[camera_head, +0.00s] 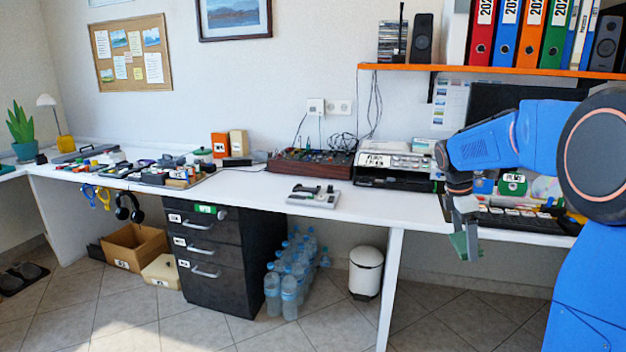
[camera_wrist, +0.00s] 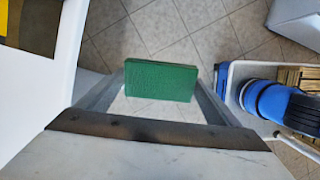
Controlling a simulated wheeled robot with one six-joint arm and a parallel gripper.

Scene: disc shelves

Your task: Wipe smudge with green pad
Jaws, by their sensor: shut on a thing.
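My gripper (camera_head: 466,238) hangs at the front edge of the desk on the right side of the head view. It is shut on the green pad (camera_wrist: 160,80), a flat rectangular block held between both fingers in the wrist view. The pad also shows as a small green patch (camera_head: 460,246) at the fingertips in the head view. Floor tiles lie beneath the pad in the wrist view, so it is held in the air. I cannot make out a smudge in either view.
The long white desk (camera_head: 372,208) runs across the room, its edge left in the wrist view (camera_wrist: 32,85). A grey device (camera_head: 314,196) lies mid-desk. A white bin (camera_head: 366,272) and bottles (camera_head: 290,275) stand below.

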